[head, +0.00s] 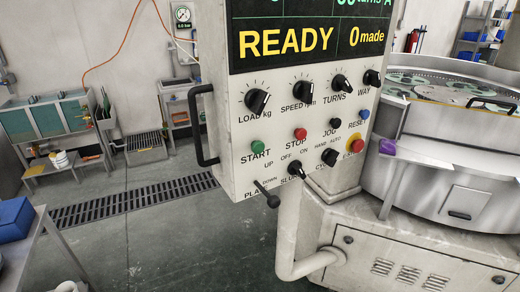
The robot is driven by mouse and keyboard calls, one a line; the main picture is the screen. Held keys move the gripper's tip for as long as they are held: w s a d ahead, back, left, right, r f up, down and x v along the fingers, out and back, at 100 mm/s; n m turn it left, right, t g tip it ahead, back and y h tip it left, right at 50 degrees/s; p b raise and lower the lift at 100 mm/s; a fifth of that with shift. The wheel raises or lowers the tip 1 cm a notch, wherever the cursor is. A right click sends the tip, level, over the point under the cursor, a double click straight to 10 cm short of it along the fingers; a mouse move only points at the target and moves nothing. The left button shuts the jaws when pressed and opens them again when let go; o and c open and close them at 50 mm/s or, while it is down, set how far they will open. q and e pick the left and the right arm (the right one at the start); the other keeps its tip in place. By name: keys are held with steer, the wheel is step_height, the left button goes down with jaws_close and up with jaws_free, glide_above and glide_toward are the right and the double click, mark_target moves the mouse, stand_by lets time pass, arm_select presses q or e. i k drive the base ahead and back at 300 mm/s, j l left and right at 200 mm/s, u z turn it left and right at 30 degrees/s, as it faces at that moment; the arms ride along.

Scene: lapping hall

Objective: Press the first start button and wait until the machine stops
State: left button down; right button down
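The control panel (227,125) fills the upper middle of the head view. Its green start button (257,148) sits at the left of the button row, above the label START. The red stop button (300,133) is to its right. The display (300,35) reads READY and 0 made. The machine (445,150) stands at the right behind the panel, with a round table of grey-green discs on top. Neither of my grippers is in view.
A black handle (203,125) juts from the panel's left side. A black lever (267,195) sticks out at its lower left. A white pipe (305,265) bends out below. A bench with a blue box (12,222) stands at left. The floor (190,240) between is clear.

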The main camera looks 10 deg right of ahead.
mark_target(258, 147)
steer(key=i+j, duration=0.1)
steer(key=j, duration=0.4)
steer(key=i+j, duration=0.1)
steer(key=j, duration=0.45)
steer(key=z, duration=1.85)
